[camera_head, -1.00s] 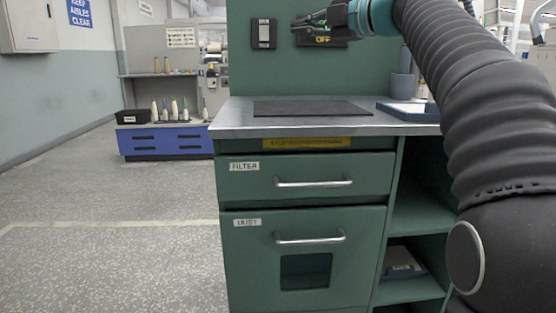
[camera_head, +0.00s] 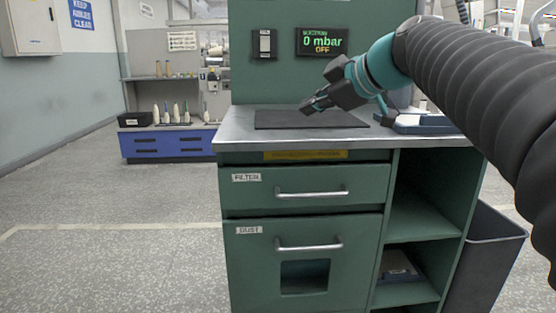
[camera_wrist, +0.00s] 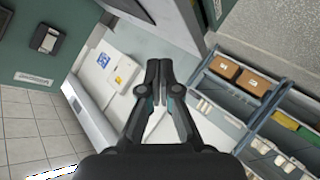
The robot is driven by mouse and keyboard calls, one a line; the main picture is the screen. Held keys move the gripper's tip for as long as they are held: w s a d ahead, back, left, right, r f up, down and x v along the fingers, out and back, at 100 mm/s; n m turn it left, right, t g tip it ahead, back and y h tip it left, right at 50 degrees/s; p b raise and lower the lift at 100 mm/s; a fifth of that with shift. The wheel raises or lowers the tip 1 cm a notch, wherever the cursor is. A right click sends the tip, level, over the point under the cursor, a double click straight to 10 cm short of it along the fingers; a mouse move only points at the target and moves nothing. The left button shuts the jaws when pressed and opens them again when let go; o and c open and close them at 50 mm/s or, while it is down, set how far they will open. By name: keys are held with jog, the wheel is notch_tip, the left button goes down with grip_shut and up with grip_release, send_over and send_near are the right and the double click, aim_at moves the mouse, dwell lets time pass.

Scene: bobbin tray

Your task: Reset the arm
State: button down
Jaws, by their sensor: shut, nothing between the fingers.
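My gripper (camera_head: 308,106) hangs over the green cabinet's worktop in the head view, in front of the display panel and above the dark mat (camera_head: 285,119). Its fingers are shut with nothing between them, and the wrist view shows the fingertips (camera_wrist: 158,64) together. My arm comes in from the right side of the head view and bends down towards the gripper. The gripper appears apart from the mat.
The green cabinet (camera_head: 355,190) has two closed drawers and open shelves. A display (camera_head: 322,41) reads 0 mbar OFF. A blue-grey tray (camera_head: 425,124) lies on the worktop's right. A dark bin (camera_head: 487,255) stands right of the cabinet. The floor at left (camera_head: 100,270) is clear.

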jog(key=s+d+f+m+g+h+p, duration=0.2)
jog(key=s+f+m, duration=0.6)
jog(key=s+f, duration=0.4)
jog(key=s+d+f+m+g+h+p, duration=0.2)
jog(key=s+d+f+m+h+p, duration=0.2)
jog(key=s+f, duration=0.9)
jog(key=d+f+m+h, duration=0.1)
jog(key=d+f+m, duration=0.1)
jog(key=d+m, duration=0.1)
jog(key=shift+s+d+m+h, duration=0.15)
jog(key=shift+s+m+h, duration=0.2)
jog(key=shift+m, duration=0.35)
jog(key=shift+r, duration=0.1)
